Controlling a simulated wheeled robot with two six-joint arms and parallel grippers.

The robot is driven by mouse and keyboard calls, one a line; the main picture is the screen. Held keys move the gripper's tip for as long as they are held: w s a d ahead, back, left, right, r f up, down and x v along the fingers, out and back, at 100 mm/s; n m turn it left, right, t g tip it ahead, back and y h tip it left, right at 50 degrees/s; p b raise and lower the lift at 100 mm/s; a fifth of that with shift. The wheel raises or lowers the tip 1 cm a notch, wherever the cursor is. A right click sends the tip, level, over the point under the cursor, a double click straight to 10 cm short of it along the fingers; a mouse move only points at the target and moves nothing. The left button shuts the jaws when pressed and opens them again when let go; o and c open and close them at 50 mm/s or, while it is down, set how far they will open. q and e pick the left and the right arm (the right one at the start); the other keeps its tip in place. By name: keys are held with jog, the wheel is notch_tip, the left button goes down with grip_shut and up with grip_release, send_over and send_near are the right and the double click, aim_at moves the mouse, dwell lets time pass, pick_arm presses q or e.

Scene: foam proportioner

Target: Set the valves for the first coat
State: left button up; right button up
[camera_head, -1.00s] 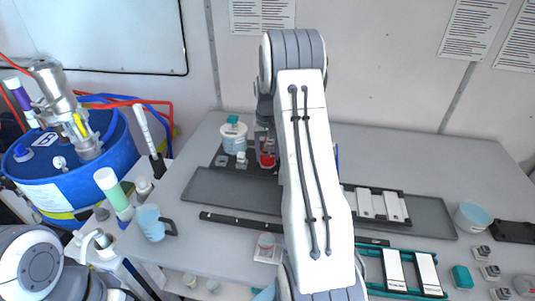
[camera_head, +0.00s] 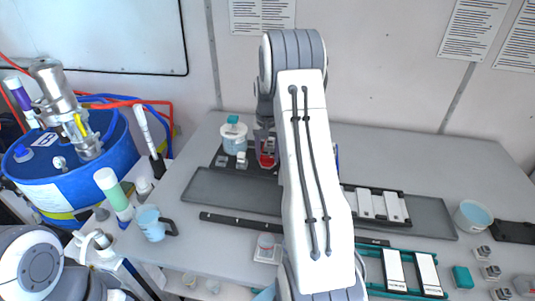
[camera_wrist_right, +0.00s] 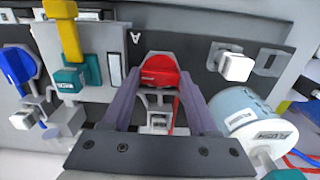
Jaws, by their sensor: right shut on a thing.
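The valve panel shows in the right wrist view. A red valve handle (camera_wrist_right: 160,72) sits in its middle, beside a letter A label. My right gripper (camera_wrist_right: 160,85) is shut on the red handle, one finger on each side. In the head view the red handle (camera_head: 267,159) is at the back of the bench, partly behind my right arm. A blue knob (camera_wrist_right: 18,65) and a yellow handle (camera_wrist_right: 66,38) above a teal block (camera_wrist_right: 72,78) are at the left in the wrist view. A white knob (camera_wrist_right: 236,67) is at the right. My left gripper is out of view.
A tub labelled FLUSH (camera_wrist_right: 250,118) stands close right of my gripper in the wrist view. A white tub (camera_head: 234,138) is left of the handle. A blue drum (camera_head: 65,165) stands off the bench's left end. The bench's back right is clear.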

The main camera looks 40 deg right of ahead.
jog(key=o, duration=1.4)
jog(key=shift+d+r, duration=0.1)
jog(key=shift+r, duration=0.05)
